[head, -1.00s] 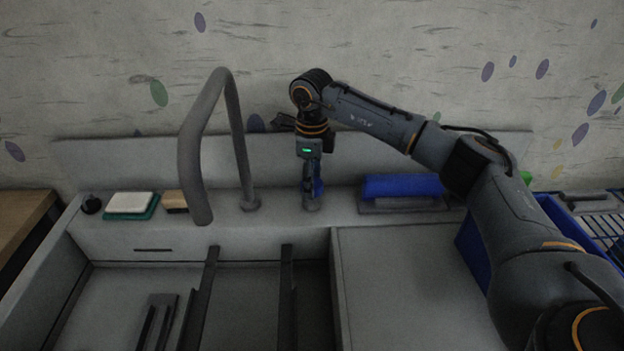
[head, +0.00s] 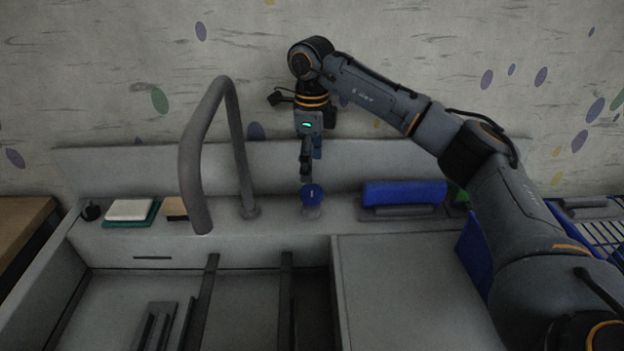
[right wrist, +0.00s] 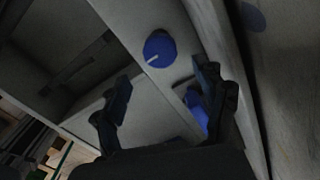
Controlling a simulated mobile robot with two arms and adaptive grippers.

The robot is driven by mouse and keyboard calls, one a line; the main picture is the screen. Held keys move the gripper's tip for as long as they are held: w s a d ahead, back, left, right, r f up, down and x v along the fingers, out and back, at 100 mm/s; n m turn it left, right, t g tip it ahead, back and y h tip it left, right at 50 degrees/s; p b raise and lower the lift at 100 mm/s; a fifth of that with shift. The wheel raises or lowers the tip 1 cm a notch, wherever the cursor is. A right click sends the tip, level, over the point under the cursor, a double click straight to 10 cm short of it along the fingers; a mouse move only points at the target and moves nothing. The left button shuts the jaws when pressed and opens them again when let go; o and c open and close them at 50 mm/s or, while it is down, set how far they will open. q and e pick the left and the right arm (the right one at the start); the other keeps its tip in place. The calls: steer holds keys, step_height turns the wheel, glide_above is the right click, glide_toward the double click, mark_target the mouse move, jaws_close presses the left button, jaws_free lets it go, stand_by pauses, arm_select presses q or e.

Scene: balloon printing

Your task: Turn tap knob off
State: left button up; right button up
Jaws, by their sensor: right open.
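The tap knob (head: 311,194) is a blue round cap with a pale mark line, on a short grey base at the back ledge of the sink. It also shows in the right wrist view (right wrist: 159,49), beyond the fingertips. The grey tap spout (head: 204,140) arches to the left of it. My right gripper (head: 308,172) points down just above the knob, apart from it. In the right wrist view the fingers (right wrist: 164,90) are spread with nothing between them. My left gripper is not in view.
A blue-topped block (head: 404,192) sits on the ledge right of the knob. A white sponge on a green one (head: 131,209) and a tan block (head: 175,207) lie left of the spout. The sink basin (head: 250,290) has dark rails across it. A wall stands close behind.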

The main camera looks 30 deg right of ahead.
steer(key=shift+r, duration=2.25)
